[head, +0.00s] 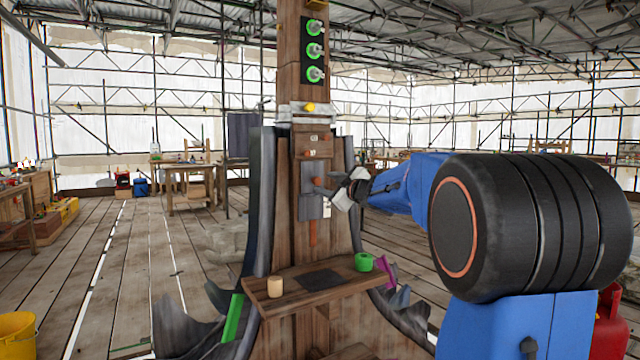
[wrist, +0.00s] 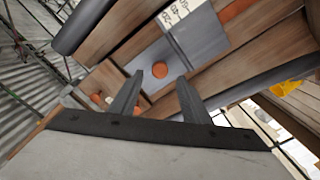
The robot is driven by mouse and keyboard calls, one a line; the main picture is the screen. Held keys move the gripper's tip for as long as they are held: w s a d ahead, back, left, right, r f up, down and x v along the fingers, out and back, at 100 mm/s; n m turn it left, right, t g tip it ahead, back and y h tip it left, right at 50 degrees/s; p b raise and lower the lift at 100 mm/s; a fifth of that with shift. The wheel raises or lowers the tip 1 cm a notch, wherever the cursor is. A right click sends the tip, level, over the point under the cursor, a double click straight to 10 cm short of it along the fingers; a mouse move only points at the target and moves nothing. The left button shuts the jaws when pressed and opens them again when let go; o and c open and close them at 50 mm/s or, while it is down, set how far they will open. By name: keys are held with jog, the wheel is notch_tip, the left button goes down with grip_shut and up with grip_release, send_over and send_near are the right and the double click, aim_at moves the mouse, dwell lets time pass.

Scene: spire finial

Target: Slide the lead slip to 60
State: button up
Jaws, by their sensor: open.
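The lead slip (head: 311,207) is a grey plate on the front of the wooden spire post. It also shows in the wrist view (wrist: 200,38), with a white scale strip (wrist: 174,12) along it; the marks are too small to read a setting surely. A round orange spot (wrist: 160,69) shows on the grey surface, between my fingertips in that view. My gripper (head: 340,188) is at the right side of the slip, its fingers apart with nothing seen between them. It also shows in the wrist view (wrist: 160,80). I cannot tell whether the fingers touch the slip.
A wooden shelf (head: 345,287) juts out below, bearing a tan cup (head: 275,287), a dark mat (head: 319,279) and a green roll (head: 364,262). Above the slip is a wooden block with orange spots (head: 313,138). Curved grey sheets flank the post.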

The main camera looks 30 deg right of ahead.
aim_at(318, 181)
jog(key=shift+w+a, duration=0.1)
jog(key=shift+w, duration=2.35)
jog(key=shift+c, duration=0.6)
